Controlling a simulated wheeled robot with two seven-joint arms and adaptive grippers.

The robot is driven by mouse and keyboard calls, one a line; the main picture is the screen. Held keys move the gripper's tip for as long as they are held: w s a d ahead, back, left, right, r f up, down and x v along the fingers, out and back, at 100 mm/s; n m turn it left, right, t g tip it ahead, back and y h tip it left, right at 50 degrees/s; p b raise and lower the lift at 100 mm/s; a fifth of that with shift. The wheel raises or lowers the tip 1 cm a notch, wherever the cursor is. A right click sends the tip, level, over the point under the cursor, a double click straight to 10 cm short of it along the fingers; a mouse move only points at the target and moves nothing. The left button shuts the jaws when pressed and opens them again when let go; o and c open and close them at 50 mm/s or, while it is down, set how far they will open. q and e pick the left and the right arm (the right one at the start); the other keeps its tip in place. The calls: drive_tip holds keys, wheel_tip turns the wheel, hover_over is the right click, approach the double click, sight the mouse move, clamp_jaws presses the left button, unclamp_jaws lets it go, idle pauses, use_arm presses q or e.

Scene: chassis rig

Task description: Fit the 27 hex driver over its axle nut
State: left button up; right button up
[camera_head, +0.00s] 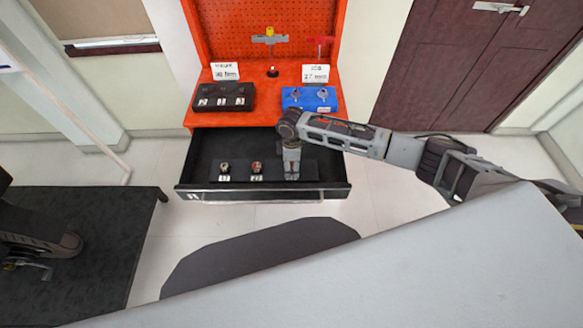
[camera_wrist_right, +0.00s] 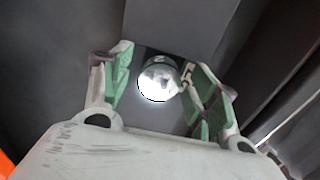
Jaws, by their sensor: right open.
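My right gripper (camera_head: 291,168) points down over the right part of the open drawer. In the wrist view the right gripper (camera_wrist_right: 158,88) is open, with a shiny round metal driver head (camera_wrist_right: 157,80) between its green-padded fingers. It sits where the third driver of the row is; its label is hidden, so I cannot read whether it is the 27. Two other short drivers stand to the left in the drawer, a left one (camera_head: 224,168) and a middle one (camera_head: 256,168), each with a small label. The axle nut cannot be made out. My left gripper is not in view.
The drawer (camera_head: 190,187) belongs to an orange tool cabinet (camera_head: 262,75). On its top stand a black holder (camera_head: 224,97), a blue holder (camera_head: 310,98) with two silver pieces, and a card reading 27 mm (camera_head: 315,73). A dark mat with machinery (camera_head: 90,240) lies at left.

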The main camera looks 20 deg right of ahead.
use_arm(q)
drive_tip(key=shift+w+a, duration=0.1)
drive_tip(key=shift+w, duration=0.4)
use_arm(e)
drive_tip(key=shift+c, duration=0.2)
